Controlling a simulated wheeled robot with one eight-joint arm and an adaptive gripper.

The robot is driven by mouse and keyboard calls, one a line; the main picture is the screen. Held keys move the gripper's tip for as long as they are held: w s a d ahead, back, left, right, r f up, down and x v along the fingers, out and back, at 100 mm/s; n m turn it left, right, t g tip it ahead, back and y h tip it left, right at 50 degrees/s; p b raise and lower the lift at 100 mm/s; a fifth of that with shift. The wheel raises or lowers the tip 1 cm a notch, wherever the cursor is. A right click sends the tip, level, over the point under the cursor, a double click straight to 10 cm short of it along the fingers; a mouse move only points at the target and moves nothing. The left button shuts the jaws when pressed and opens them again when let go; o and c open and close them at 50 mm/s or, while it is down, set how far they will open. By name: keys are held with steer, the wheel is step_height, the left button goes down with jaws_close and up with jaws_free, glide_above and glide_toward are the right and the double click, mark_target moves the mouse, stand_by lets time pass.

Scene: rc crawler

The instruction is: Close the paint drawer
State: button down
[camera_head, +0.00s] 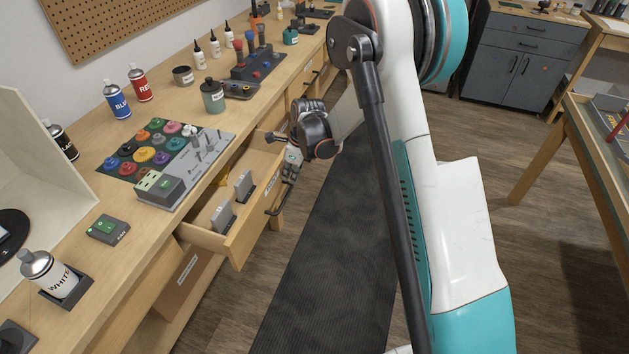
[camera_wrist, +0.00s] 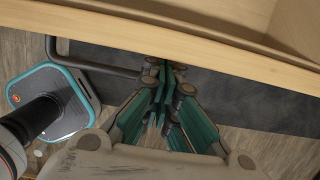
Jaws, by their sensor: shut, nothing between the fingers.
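My gripper (camera_head: 291,158) is at the far part of the drawer front, by the handle. In the wrist view my gripper (camera_wrist: 160,72) is shut and empty, its fingertips close to the drawer front beside the handle's end. I cannot tell whether they touch it.
Paint pots in a rack (camera_head: 155,150), a blue spray can (camera_head: 117,101), a red spray can (camera_head: 140,84) and a white spray can (camera_head: 50,274) stand on the bench top. A dark floor mat (camera_head: 325,240) lies clear before the bench. A grey cabinet (camera_head: 520,60) stands at the back.

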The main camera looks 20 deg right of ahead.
glide_above(260, 181)
stand_by(0.3)
steer(key=shift+d, duration=0.1)
stand_by(0.3)
